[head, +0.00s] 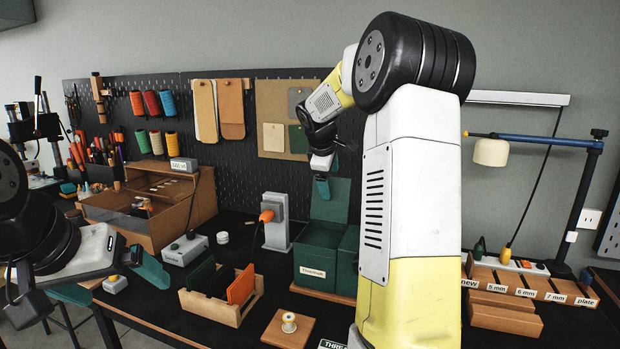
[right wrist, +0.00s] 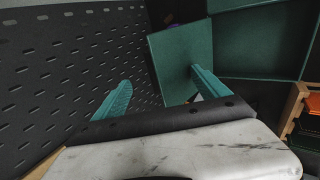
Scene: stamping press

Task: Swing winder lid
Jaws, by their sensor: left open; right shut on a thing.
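A dark green box (head: 314,273) with a pale label stands at the centre of the bench; I take it to be the winder. Its green lid (head: 330,202) stands raised at the back, and it also shows in the right wrist view (right wrist: 178,62). My right gripper (head: 322,188) is at the lid's upper left edge, shut on the lid; the exact contact is hard to see. My left gripper (head: 128,288) is open and empty, low at the left, apart from the box.
A grey post with an orange handle (head: 267,216) stands just left of the box. A wooden rack (head: 212,308) with green and orange cards and a spool on a block (head: 287,328) are in front. The black pegboard (right wrist: 75,75) is close behind the right gripper. My right arm hides the box's right side.

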